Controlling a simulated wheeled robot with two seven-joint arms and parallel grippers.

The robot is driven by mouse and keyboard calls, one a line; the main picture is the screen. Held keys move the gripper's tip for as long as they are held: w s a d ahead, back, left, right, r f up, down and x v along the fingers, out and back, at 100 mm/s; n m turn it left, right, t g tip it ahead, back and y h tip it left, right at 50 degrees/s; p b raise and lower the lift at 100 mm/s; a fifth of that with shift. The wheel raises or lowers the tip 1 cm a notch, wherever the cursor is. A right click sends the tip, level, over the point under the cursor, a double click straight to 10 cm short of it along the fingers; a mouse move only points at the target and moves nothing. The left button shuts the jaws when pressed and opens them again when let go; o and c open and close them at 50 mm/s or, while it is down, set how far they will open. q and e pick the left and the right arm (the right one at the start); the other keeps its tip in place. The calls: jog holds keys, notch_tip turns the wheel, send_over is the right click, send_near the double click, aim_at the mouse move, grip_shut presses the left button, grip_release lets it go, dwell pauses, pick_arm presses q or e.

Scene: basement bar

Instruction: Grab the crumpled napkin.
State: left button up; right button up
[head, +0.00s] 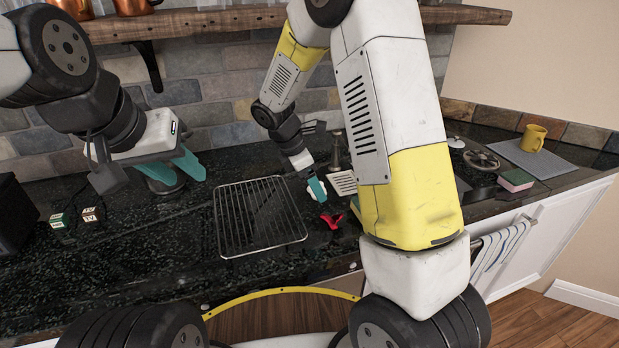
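A small white scrap, possibly the crumpled napkin (323,194), shows at the fingertips of my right gripper (317,189), just right of the wire rack. It is too small and too covered to tell its shape or whether the fingers hold it. My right gripper points down close to the dark counter, its teal fingers seen nearly edge-on. My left gripper (172,172) is at the left above the counter, its teal fingers spread apart with nothing seen held. It is well away from the white scrap.
A wire rack (262,252) lies mid-counter, with a red object (332,220) at its right. Small boxes (92,214) stand at the left. A yellow mug (533,138), a grey mat (521,158) and a pink-and-green sponge (515,180) are at the right. A wooden shelf (215,22) hangs above.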

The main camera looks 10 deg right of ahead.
jog(key=shift+d+f, duration=0.2)
jog(key=shift+f, duration=0.25)
jog(key=c, duration=1.4)
